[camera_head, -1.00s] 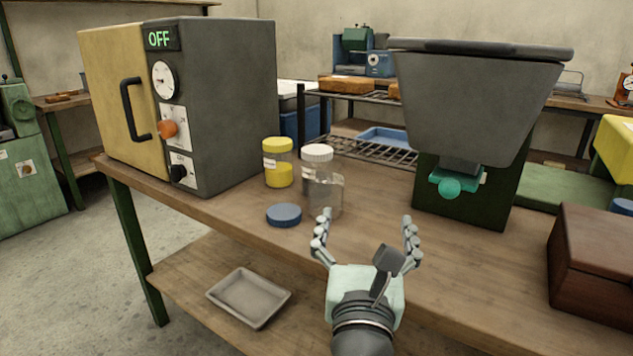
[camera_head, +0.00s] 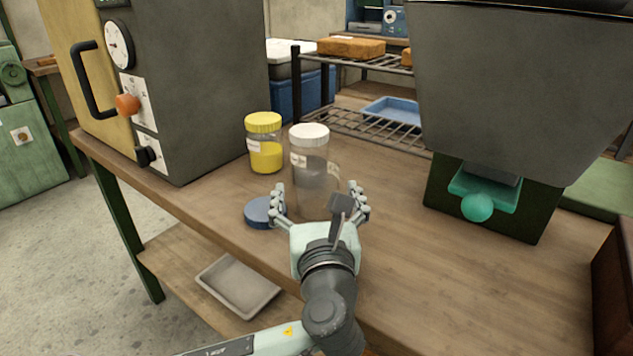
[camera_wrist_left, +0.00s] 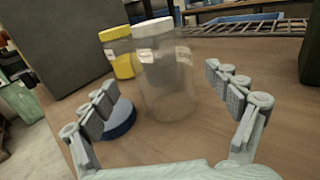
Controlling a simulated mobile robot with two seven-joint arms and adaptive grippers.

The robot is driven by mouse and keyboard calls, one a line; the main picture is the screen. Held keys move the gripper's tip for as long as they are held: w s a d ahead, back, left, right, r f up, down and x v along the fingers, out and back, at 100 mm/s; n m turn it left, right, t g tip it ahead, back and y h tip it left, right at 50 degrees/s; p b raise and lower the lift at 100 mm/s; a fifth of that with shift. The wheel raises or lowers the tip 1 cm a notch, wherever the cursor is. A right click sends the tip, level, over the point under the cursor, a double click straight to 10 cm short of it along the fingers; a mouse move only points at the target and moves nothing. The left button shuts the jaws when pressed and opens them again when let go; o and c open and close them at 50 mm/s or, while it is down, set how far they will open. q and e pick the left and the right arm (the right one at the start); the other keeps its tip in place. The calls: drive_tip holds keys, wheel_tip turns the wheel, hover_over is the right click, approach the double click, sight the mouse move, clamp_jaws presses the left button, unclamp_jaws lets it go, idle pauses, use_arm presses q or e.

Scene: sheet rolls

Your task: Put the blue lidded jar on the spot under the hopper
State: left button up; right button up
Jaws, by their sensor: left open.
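A flat blue lid (camera_head: 258,212) lies on the bench; no jar shows under it. It also shows beside the left finger in the wrist view (camera_wrist_left: 121,119). A clear, empty-looking jar with a white lid (camera_head: 310,160) stands upright behind it, to the right, and also shows in the wrist view (camera_wrist_left: 166,85). My left gripper (camera_head: 318,188) is open and low at this clear jar, one finger to each side; contact cannot be told. The grey hopper (camera_head: 520,85) stands right, with a teal outlet and knob (camera_head: 478,206) over a dark green base. No marked spot shows. My right gripper is out of view.
A yellow-lidded jar (camera_head: 265,150) stands behind left of the clear jar. A grey oven-like box (camera_head: 205,85) fills the bench's left end. A brown box (camera_head: 615,285) is at the right edge. The wooden bench (camera_head: 440,280) is clear before the hopper. A tray (camera_head: 238,287) lies below.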

use_arm(q)
drive_tip(key=w, duration=0.4)
drive_tip(key=shift+w, duration=0.15)
drive_tip(key=shift+c, duration=0.6)
drive_tip(key=shift+r, duration=0.1)
drive_tip(key=c, duration=1.5)
